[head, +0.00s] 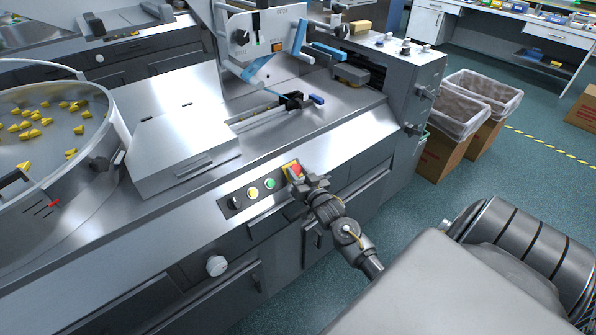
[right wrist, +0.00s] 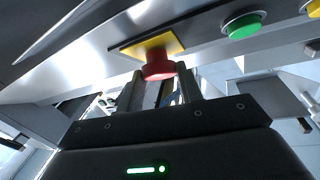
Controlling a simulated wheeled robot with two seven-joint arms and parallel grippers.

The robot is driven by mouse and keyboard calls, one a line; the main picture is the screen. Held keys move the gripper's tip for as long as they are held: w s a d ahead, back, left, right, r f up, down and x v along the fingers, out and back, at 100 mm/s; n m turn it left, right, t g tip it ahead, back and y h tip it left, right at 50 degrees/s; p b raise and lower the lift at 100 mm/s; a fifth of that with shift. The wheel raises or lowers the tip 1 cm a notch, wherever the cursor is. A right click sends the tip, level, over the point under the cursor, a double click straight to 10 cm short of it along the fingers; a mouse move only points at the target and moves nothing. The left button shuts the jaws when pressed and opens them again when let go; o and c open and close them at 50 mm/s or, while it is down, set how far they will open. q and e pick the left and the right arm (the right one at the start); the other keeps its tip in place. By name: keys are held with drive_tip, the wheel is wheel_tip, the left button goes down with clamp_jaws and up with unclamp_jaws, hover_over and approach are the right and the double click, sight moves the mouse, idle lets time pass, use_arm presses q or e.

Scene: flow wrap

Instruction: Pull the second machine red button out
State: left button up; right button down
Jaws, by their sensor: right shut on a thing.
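The red button (head: 295,170) sits on a yellow plate at the right end of the control strip on the machine's front edge. In the right wrist view the red button (right wrist: 160,68) is at the top centre, below its yellow plate (right wrist: 150,44). My right gripper (head: 304,180) reaches the button from the lower right. Its two fingers (right wrist: 161,85) stand either side of the button and are shut on it. The button's far side and the exact finger contact are partly hidden. My left gripper is not seen in either view.
Left of the red button are a green button (head: 270,184), a yellow button (head: 253,192) and a black knob (head: 235,202). A round bowl (head: 112,130) with yellow pieces stands at the far left. Lined bins (head: 447,137) stand on the floor at right.

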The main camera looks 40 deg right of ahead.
drive_tip(key=c, duration=0.9)
unclamp_jaws()
drive_tip(key=shift+s+r, duration=0.15)
drive_tip(key=shift+r, duration=0.05)
drive_tip(key=shift+f, duration=0.1)
drive_tip(key=b+v, duration=0.1)
drive_tip(key=v, duration=0.9)
drive_tip(key=shift+s+b, duration=0.3)
drive_tip(key=shift+a, duration=0.1)
